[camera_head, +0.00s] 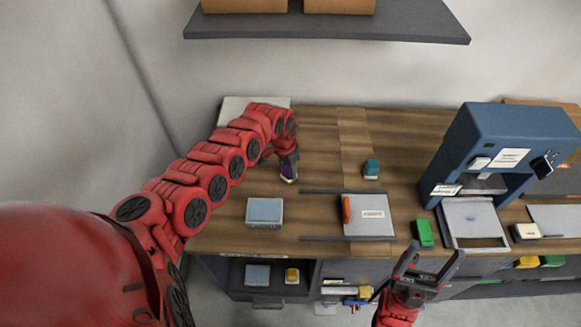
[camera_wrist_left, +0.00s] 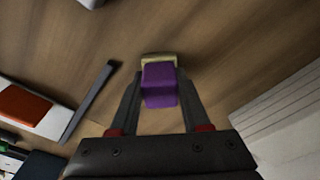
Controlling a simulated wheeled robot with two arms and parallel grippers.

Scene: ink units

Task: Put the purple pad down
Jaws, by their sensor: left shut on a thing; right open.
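The purple pad (camera_wrist_left: 160,85) is between the fingers of my left gripper (camera_wrist_left: 158,100) in the left wrist view. It has a pale yellowish end at its far side. In the head view my left gripper (camera_head: 287,172) points down over the wooden worktop (camera_head: 322,130), and only a little of the purple pad (camera_head: 288,179) shows at its tips. I cannot tell whether the pad touches the wood. My right gripper (camera_head: 428,262) is open and empty, at the worktop's front edge near a green block (camera_head: 423,233).
A teal pad (camera_head: 371,169) stands right of my left gripper. A grey plate with an orange strip (camera_head: 347,209) lies between two dark rails. A blue-grey box (camera_head: 264,212) is in front. A blue press (camera_head: 480,150) stands at right. Bare wood surrounds my left gripper.

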